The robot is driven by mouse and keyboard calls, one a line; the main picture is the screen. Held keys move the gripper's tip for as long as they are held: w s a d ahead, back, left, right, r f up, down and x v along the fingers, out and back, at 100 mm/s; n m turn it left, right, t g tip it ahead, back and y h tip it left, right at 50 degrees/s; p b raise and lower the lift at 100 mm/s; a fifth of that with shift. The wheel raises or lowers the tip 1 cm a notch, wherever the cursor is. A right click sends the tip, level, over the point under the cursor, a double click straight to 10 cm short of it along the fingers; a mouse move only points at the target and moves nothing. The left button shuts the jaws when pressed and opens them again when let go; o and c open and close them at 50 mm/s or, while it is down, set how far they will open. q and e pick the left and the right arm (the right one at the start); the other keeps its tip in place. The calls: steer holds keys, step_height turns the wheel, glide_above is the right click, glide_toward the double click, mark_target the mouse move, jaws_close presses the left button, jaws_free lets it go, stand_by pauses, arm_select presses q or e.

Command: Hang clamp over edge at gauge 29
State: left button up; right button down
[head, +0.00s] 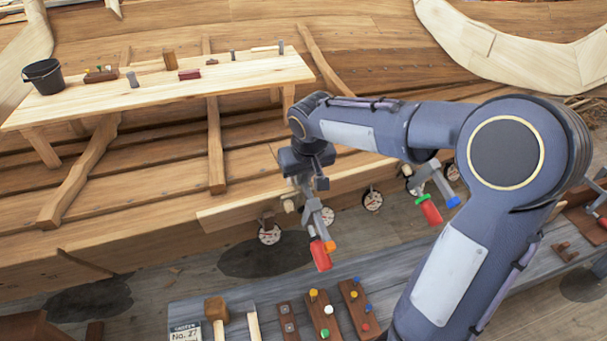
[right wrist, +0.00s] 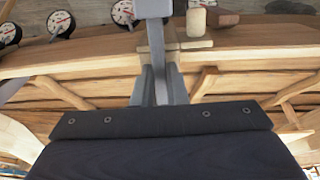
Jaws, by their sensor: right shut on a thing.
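My right gripper (head: 308,178) is shut on a grey clamp with a red handle (head: 320,256) and an orange end piece. The clamp hangs down in front of the plank edge (head: 240,208), between two dial gauges. The clamp's grey bar (right wrist: 153,45) also shows in the right wrist view, between the fingers (right wrist: 160,88). I cannot tell whether the clamp touches the plank. Round white gauges (head: 269,234) line the plank's lower edge, and several show in the right wrist view (right wrist: 60,23); their numbers are unreadable. My left gripper is out of view.
Another red-handled clamp (head: 430,209) with green and blue parts hangs at the edge to the right. A grey bench (head: 262,284) in front carries mallets, peg boards (head: 325,315) and a sign (head: 186,332) reading No. 27. A wooden table (head: 215,80) stands behind.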

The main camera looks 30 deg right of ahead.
steer(key=shift+s+f, duration=0.1)
steer(key=shift+s, duration=0.1)
stand_by(0.5)
steer(key=c, duration=1.4)
jaws_free()
steer(key=shift+s, duration=0.1)
steer(key=shift+o, duration=0.2)
steer(key=shift+f, duration=0.1)
steer(key=v, duration=0.8)
steer(key=shift+b, duration=0.3)
steer(key=s+a+f+t+y, duration=0.1)
steer(key=s+a+f+y, duration=0.1)
steer(key=s, duration=0.8)
steer(key=s+a+f+t+y, duration=0.1)
steer(key=s+a+f, duration=0.4)
steer(key=s, duration=0.5)
steer(key=shift+s+f+y, duration=0.35)
steer(key=shift+f+y, duration=0.15)
steer(key=shift+y, duration=0.4)
